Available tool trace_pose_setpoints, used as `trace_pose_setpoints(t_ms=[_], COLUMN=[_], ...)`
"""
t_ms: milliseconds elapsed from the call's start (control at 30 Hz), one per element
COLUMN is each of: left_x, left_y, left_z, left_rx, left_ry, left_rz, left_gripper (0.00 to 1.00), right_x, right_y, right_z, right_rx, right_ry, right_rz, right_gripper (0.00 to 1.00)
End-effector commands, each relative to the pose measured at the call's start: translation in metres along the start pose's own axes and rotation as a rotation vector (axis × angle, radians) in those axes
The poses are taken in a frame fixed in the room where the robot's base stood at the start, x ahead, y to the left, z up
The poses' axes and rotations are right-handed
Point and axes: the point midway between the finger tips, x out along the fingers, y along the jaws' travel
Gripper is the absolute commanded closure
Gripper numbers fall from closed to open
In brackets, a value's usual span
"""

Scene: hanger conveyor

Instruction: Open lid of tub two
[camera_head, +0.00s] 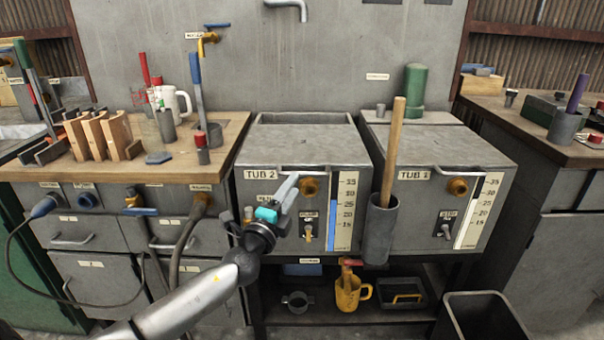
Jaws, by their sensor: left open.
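Tub two is a grey metal box labelled TUB 2 (262,175) in the middle of the camera_head view. Its flat grey lid (300,143) lies down over the front part of the top. A thin handle (325,168) runs along the lid's front edge. My left gripper (285,191) is open in front of the tub's front face, just below the lid's handle. Its fingers point up, and I cannot tell whether they touch the handle. The gripper hides part of the tub's front. My right gripper is not in view.
Tub one (437,150) stands to the right, with a wooden-handled tool in a grey holder (381,232) between the tubs. A wooden-topped bench (215,150) with several tools and a mug is at the left. A yellow jug (351,294) sits on the shelf below.

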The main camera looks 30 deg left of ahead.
Motion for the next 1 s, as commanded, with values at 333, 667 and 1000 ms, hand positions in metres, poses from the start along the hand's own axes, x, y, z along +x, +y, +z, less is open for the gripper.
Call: trace_pose_setpoints(t_ms=[333,667,1000], left_x=[0.045,0.063,0.064], left_y=[0.000,0.001,0.000], left_z=[0.000,-0.001,0.000], left_rx=[-0.001,0.000,-0.001], left_ry=[0.000,0.001,0.001], left_rz=[-0.001,0.001,0.001], left_gripper=[0.55,0.55,0.61], right_x=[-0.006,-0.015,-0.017], right_y=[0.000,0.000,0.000], right_z=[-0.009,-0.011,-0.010], right_rx=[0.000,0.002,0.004], right_ry=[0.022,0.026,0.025], right_rz=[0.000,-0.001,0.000], right_gripper=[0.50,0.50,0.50])
